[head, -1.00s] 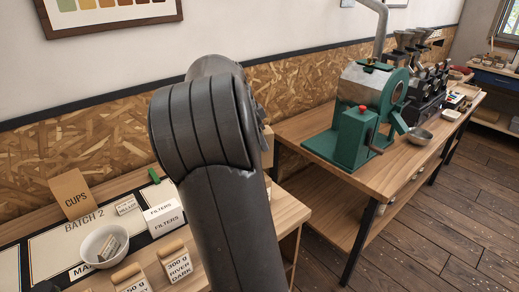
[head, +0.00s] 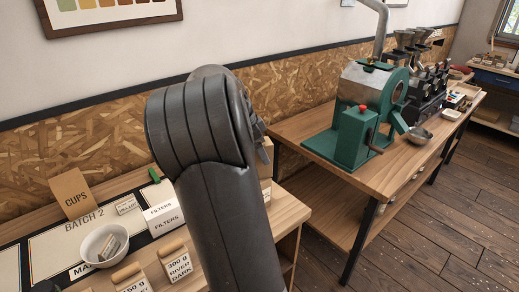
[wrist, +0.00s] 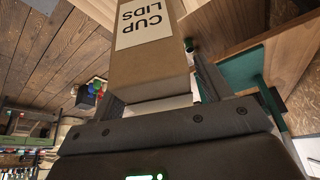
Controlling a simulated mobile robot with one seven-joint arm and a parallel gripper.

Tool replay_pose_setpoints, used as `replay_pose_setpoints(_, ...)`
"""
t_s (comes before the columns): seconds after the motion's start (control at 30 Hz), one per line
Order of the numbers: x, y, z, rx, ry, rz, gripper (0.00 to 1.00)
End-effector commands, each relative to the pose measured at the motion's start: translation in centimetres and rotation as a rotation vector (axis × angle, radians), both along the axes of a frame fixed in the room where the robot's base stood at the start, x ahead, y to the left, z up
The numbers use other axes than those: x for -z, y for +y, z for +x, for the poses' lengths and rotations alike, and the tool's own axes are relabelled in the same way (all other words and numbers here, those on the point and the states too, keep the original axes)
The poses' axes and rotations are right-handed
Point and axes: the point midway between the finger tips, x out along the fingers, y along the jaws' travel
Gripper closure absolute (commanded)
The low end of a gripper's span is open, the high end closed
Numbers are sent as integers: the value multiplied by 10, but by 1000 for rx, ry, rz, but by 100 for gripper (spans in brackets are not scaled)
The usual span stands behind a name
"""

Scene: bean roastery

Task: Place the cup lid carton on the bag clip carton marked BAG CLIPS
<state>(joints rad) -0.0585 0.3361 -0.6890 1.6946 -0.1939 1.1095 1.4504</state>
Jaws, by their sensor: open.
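The cup lid carton (wrist: 152,65) is a brown box with a white label reading CUP LIDS, at the top middle of the wrist view. My gripper (wrist: 160,92) is open, with one finger on each side of the carton's near end. Whether the fingers touch it cannot be told. In the head view my arm hides the gripper and most of what stands behind it. No BAG CLIPS marking is readable in either view. A small tan edge (head: 266,188) shows just right of my arm, too covered to identify.
The near bench holds a white FILTERS box (head: 163,218), a brown CUPS box (head: 72,194), a white bowl (head: 104,244) and bags, including RIVER DARK (head: 175,263). A green roaster (head: 350,135) stands on the other bench. Plank floor lies open at right.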

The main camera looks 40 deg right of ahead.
Motion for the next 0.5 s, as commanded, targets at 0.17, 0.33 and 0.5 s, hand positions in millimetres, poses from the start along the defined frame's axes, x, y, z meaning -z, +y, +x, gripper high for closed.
replay_pose_setpoints(0.17, -1, 0, 0, 0, 0, 0, 29)
replay_pose_setpoints(0.33, -13, 4, 2, -2, -3, 0, 29)
replay_pose_setpoints(0.5, -44, 15, 7, -3, -4, -1, 29)
